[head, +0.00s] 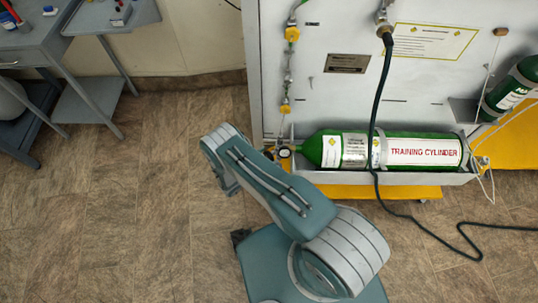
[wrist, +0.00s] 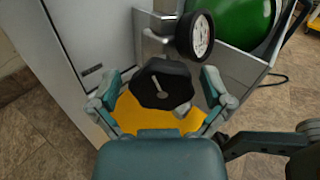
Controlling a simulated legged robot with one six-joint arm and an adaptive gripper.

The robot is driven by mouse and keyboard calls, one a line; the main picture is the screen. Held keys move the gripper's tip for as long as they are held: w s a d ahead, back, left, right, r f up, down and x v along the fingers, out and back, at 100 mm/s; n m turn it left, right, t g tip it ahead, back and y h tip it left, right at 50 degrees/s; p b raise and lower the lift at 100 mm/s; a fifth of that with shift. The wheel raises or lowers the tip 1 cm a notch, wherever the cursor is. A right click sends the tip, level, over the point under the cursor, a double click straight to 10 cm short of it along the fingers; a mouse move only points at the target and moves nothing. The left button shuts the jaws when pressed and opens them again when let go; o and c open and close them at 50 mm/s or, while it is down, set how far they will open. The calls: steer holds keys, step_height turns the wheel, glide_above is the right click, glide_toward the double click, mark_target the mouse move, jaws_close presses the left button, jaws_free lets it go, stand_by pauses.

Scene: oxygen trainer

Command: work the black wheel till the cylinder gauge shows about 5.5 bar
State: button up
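The black wheel (wrist: 160,85) shows in the middle of the wrist view, with a pale pointer-like mark on its face. My gripper (wrist: 159,76) is open, one finger on the left and one on the right of the wheel, with a visible gap on each side. The cylinder gauge (wrist: 201,36) sits just above and right of the wheel, its white dial turned sideways; I cannot read the needle. In the head view the gauge (head: 285,152) is small, at the neck of the green training cylinder (head: 330,150). My arm hides the gripper there.
The cylinder lies in a grey tray (head: 455,180) on the white panel (head: 345,105). A black hose (head: 375,110) hangs in front of it and trails over the floor. A second green cylinder (head: 515,88) is at the right. A grey cart (head: 45,45) stands left; floor between is clear.

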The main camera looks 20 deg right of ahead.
steer(key=v, duration=1.2)
steer(key=shift+a+f, duration=0.1)
stand_by(1.4)
steer(key=x, duration=1.2)
steer(key=shift+d, duration=0.2)
steer(key=shift+a, duration=0.1)
steer(key=c, duration=1.1)
